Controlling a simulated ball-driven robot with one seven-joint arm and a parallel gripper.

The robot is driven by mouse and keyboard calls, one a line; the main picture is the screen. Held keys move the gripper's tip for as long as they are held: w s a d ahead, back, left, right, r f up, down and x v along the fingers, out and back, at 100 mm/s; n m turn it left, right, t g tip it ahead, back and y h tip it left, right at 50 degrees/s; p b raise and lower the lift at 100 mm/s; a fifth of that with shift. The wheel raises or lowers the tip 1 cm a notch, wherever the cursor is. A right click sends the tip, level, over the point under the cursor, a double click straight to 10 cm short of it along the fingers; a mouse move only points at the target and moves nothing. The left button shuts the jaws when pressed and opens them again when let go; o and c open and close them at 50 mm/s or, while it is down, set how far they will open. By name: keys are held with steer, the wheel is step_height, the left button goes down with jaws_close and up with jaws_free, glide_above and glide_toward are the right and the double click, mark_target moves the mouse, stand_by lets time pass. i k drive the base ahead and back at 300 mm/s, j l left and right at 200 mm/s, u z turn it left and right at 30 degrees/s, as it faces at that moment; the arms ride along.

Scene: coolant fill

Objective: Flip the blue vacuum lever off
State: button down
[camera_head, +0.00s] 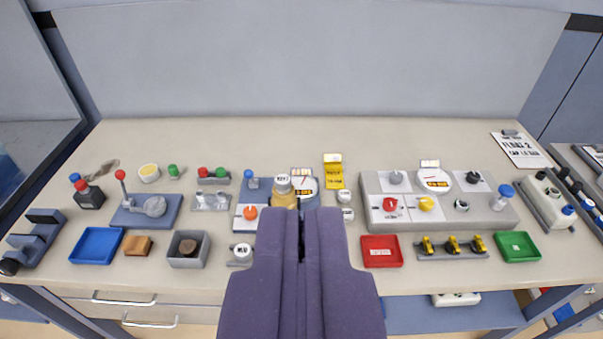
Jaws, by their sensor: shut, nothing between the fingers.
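My gripper (301,217) is shut and empty, at the bottom middle of the view, with its fingers pointing toward the bench. A small blue-topped lever (252,181) stands at the back left of a grey panel, left of a round white gauge (306,186). It lies beyond and to the left of my fingertips, apart from them. Another blue-topped lever (503,195) stands at the right end of the wide grey panel. The labels are too small to tell which is the vacuum lever. My fingers hide part of the panel in front of the gauge.
An orange knob (250,213) and a tan-bodied bottle (284,192) stand close to the left blue lever. A red tray (381,251) lies right of my gripper. A blue tray (97,245) is at the left, a green tray (517,246) at the right. The bench's back strip is clear.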

mark_target(247, 175)
steer(key=i+j, duration=0.3)
steer(key=i, duration=0.25)
steer(key=i+j, duration=0.35)
steer(key=i, duration=0.15)
